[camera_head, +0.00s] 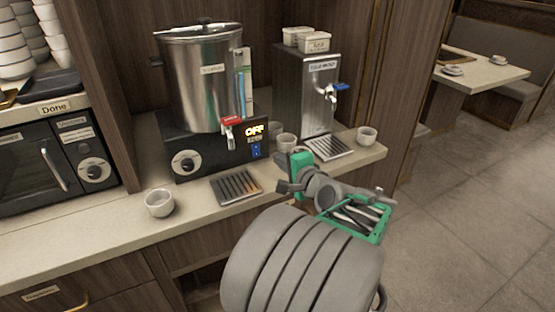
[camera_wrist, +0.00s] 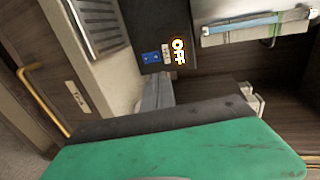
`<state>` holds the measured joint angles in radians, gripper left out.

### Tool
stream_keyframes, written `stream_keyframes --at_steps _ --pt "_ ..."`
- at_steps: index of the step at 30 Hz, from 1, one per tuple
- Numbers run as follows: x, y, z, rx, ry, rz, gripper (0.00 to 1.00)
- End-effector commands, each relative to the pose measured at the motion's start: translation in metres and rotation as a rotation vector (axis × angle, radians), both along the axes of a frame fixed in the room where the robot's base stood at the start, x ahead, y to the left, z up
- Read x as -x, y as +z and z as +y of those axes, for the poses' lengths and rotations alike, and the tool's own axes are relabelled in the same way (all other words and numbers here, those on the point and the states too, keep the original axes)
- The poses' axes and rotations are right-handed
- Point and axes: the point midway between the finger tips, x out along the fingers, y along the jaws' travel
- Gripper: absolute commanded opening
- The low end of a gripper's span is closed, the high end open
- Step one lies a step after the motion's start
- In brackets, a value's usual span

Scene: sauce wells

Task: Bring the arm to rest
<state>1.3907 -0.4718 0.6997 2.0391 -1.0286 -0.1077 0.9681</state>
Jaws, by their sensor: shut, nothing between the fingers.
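My gripper (camera_head: 287,173) is over the counter (camera_head: 100,222), in front of the second steel dispenser and to the right of the big steel urn (camera_head: 195,85). It is shut and holds nothing. My thick grey arm reaches up to it from the bottom of the head view and hides part of the counter front. In the wrist view the green body of my gripper fills the bottom, and its fingertips are hard to make out.
The urn's base reads OFF (camera_head: 254,130). Cups stand at left (camera_head: 159,203), by my gripper (camera_head: 287,142), and at right (camera_head: 367,136). Drip trays lie before the urn (camera_head: 236,186) and before the second dispenser (camera_head: 328,148). A microwave (camera_head: 60,155) is at left. The floor (camera_head: 470,200) at right is clear.

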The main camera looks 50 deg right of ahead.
Motion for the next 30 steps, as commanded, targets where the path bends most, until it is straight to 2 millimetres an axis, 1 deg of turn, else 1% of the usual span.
stream_keyframes --at_steps 9,11,12,14,15,17,18,20,21,23,24,26,27,30 --pt "-0.001 0.000 0.000 0.001 0.001 0.002 0.00" --pt "-0.006 -0.001 0.007 0.014 0.023 0.024 0.00" --pt "-0.013 -0.003 0.018 0.034 0.056 0.056 0.00" --pt "-0.029 -0.007 0.044 0.088 0.138 0.138 0.00" --pt "-0.040 -0.012 0.068 0.139 0.214 0.211 0.00" --pt "-0.053 -0.021 0.110 0.238 0.349 0.335 0.00" --pt "-0.058 -0.027 0.139 0.313 0.446 0.421 0.00" --pt "-0.057 -0.034 0.179 0.428 0.590 0.538 0.00" --pt "-0.053 -0.037 0.204 0.504 0.683 0.609 0.00" --pt "-0.042 -0.040 0.239 0.619 0.823 0.705 0.00" --pt "-0.032 -0.040 0.261 0.695 0.915 0.763 0.00" --pt "-0.013 -0.039 0.288 0.803 1.047 0.841 0.00" --pt "0.000 -0.038 0.302 0.868 1.127 0.884 0.00" --pt "0.029 -0.034 0.327 0.992 1.286 0.963 0.00"
